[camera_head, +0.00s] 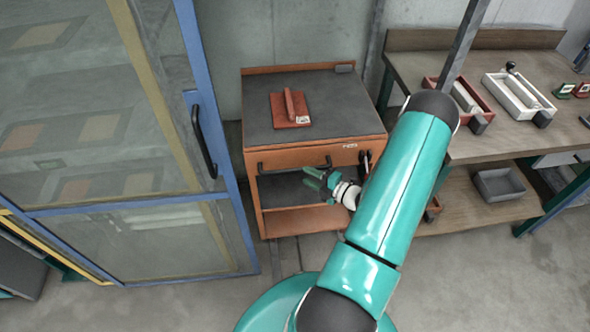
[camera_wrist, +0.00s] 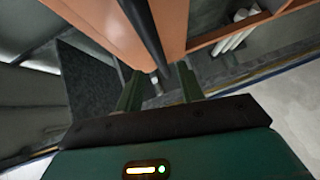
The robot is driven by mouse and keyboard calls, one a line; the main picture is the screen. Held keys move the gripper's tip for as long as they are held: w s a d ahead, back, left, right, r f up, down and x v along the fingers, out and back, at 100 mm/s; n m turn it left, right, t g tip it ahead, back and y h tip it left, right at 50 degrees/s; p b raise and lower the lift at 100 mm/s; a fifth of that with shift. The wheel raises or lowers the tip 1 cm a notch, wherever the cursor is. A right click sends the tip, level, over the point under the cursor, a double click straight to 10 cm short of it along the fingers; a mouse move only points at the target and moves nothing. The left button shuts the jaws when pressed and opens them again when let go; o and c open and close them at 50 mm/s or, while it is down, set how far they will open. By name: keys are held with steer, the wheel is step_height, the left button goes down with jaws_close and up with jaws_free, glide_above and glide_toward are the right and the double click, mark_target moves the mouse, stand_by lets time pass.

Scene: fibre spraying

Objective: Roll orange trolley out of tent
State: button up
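The orange trolley (camera_head: 300,219) stands in the middle of the head view, close to a grey wall, with a dark top and a lower shelf. A black handle (camera_head: 293,165) runs along its front. My gripper (camera_head: 311,178) is just in front of the trolley, below the handle level. In the wrist view my gripper (camera_wrist: 160,88) is open, its fingers apart. A black bar (camera_wrist: 146,33) beside orange panels reaches down toward the gap between them. I cannot tell whether they touch it. The blue-framed tent door (camera_head: 207,130) with clear panels is left of the trolley.
A red float (camera_head: 291,108) lies on the trolley top. A wooden workbench (camera_head: 415,68) with a red tray (camera_head: 437,86) and a white tray (camera_head: 518,96) stands on the right. A grey bin (camera_head: 499,184) sits on its lower shelf. Front-right floor is clear.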

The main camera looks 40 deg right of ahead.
mark_target(299, 171)
steer(key=x, duration=0.6)
steer(key=shift+w, duration=0.2)
jaws_close()
